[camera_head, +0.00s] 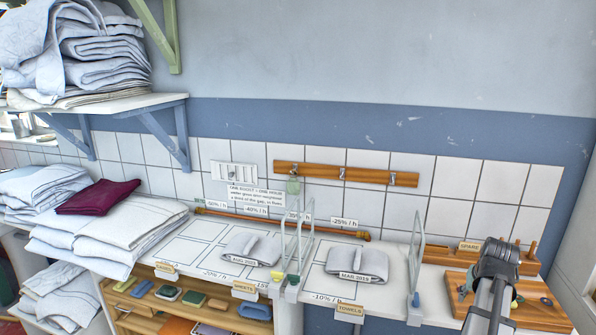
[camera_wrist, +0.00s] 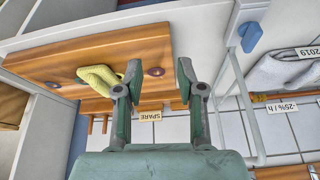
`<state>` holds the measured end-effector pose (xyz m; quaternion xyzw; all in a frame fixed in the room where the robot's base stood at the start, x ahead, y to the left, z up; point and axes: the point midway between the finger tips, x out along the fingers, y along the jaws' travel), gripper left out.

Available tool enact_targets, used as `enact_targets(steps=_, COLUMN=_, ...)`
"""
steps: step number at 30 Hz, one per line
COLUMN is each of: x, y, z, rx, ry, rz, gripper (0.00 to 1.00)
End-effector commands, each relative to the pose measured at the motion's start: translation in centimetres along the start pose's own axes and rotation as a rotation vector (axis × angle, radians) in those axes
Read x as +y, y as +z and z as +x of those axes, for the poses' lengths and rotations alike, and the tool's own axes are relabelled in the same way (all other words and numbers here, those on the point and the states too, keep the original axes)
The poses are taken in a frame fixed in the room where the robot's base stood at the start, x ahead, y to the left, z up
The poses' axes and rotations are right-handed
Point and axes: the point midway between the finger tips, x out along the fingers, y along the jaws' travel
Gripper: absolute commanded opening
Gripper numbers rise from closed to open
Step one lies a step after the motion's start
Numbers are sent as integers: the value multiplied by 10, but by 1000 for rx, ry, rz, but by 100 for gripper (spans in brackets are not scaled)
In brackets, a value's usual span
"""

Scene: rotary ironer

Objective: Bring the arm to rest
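My gripper (camera_wrist: 158,66) is open in the wrist view, its two dark green fingers apart with nothing between them. It is over or in front of a wooden board (camera_wrist: 60,62), and I cannot tell the exact gap. The fingertips are hard to make out there.
A SPARE label (camera_wrist: 150,116) marks a wooden rack with pegs behind the board. A clear divider (camera_head: 418,250) stands left of my arm. Folded grey cloths (camera_head: 358,262) lie on the white counter (camera_head: 400,292). Linen stacks (camera_head: 105,230) fill the left side.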

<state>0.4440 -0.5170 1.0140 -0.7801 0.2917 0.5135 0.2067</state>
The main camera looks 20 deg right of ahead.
Motion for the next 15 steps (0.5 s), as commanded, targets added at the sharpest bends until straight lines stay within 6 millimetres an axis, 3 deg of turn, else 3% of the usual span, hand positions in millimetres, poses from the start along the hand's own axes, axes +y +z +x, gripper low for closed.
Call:
enact_targets(steps=8, x=-41, y=43, z=63, rx=-82, ry=-17, rz=-5, gripper=39)
enact_targets(steps=15, x=-104, y=114, z=138, rx=-206, ry=-39, rz=-48, gripper=39)
